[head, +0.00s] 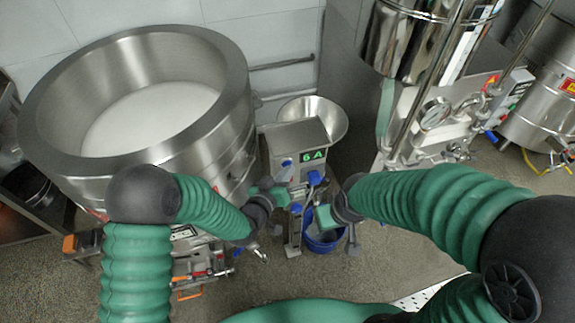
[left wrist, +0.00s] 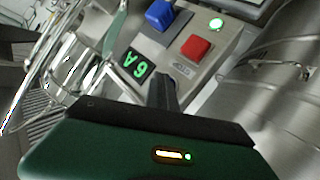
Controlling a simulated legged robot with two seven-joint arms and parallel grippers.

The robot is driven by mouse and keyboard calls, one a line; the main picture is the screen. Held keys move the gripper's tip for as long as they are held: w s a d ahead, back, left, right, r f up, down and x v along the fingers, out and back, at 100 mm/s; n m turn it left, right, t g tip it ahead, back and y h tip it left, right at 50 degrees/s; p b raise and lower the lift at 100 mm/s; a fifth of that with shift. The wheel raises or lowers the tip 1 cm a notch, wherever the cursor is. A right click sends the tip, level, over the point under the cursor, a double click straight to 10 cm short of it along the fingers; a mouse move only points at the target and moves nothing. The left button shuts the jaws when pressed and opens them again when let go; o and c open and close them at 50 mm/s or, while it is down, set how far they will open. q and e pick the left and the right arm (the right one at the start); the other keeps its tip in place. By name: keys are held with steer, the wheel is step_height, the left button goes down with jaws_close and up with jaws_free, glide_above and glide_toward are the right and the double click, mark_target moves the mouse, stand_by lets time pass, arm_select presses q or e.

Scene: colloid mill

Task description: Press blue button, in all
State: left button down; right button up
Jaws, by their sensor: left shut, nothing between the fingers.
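The blue button (left wrist: 160,14) shows at the top of the left wrist view on a grey panel, beside a red button (left wrist: 196,47). A green "6A" display (left wrist: 133,65) is on the same machine, also seen in the head view (head: 312,155). A blue part (head: 315,177) just below that display appears to be the blue button. My left gripper (head: 283,194) is shut and empty, close in front of the panel; its dark fingertip (left wrist: 166,92) points towards the buttons, apart from the blue one.
A green light (left wrist: 216,24) glows on the panel. A large steel vat (head: 240,110) with white contents stands left, and a steel funnel (head: 325,112) behind the machine. A blue bucket (head: 322,241) is on the floor below. Pipes and a gauge (head: 434,114) stand right.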

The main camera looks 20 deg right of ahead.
arm_select(q)
steer(key=shift+s, duration=0.8)
steer(key=s, duration=0.5)
steer(key=shift+d, duration=0.1)
stand_by(0.7)
